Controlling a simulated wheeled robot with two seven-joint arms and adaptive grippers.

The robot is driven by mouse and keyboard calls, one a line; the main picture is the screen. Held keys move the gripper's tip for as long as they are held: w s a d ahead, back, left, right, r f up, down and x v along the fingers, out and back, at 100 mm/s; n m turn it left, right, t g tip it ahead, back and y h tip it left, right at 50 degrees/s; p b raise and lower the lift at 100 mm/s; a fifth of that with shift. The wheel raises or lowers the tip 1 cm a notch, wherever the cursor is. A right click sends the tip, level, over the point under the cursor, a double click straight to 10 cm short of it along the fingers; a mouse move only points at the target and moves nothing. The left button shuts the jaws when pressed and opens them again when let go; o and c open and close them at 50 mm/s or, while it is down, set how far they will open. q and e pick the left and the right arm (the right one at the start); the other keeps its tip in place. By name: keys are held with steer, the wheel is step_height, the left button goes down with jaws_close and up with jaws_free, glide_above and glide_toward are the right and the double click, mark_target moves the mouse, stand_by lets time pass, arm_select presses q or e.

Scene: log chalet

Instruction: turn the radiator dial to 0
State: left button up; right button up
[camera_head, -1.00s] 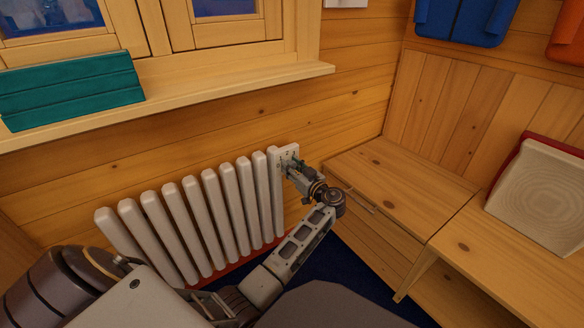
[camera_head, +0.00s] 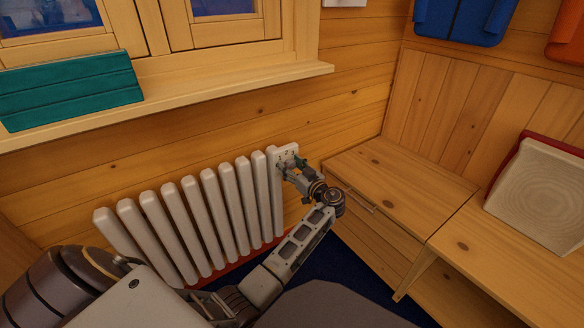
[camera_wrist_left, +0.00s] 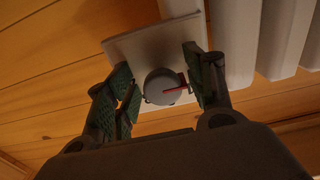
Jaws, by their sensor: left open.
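The white radiator (camera_head: 207,213) stands against the log wall below the window in the head view. A light plate (camera_head: 287,154) is at its right end. In the left wrist view the plate (camera_wrist_left: 150,48) carries a round grey dial (camera_wrist_left: 164,87) with a red pointer (camera_wrist_left: 176,88) pointing right in the picture. My left gripper (camera_head: 285,165) is at the plate in the head view. In the wrist view its fingers (camera_wrist_left: 160,92) are open, one on each side of the dial, with a gap on the left. The scale marks cannot be read. My right gripper is not in view.
A wooden bench (camera_head: 405,195) with a drawer stands right of my left arm. A pale framed board (camera_head: 545,195) leans on its right part. The window sill (camera_head: 215,92) juts out above the radiator, with a teal box (camera_head: 70,88) on it.

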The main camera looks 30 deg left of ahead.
arm_select(q)
steer(key=shift+d, duration=0.15)
steer(key=v, duration=0.7)
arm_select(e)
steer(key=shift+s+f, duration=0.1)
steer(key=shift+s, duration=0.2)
arm_select(q)
steer(key=shift+s+d+f, duration=0.1)
stand_by(0.3)
steer(key=s+f+m+g+h, duration=0.2)
steer(key=s+f+m+h, duration=0.6)
steer(key=s+f, duration=0.7)
steer(key=s+d+m+g+h+p, duration=0.1)
steer(key=s+d+m+h, duration=0.6)
steer(key=s+d, duration=0.5)
steer(key=s+r+h, duration=0.1)
steer(key=s, duration=0.2)
steer(key=shift+m+g+h, duration=0.3)
steer(key=shift+h, duration=0.1)
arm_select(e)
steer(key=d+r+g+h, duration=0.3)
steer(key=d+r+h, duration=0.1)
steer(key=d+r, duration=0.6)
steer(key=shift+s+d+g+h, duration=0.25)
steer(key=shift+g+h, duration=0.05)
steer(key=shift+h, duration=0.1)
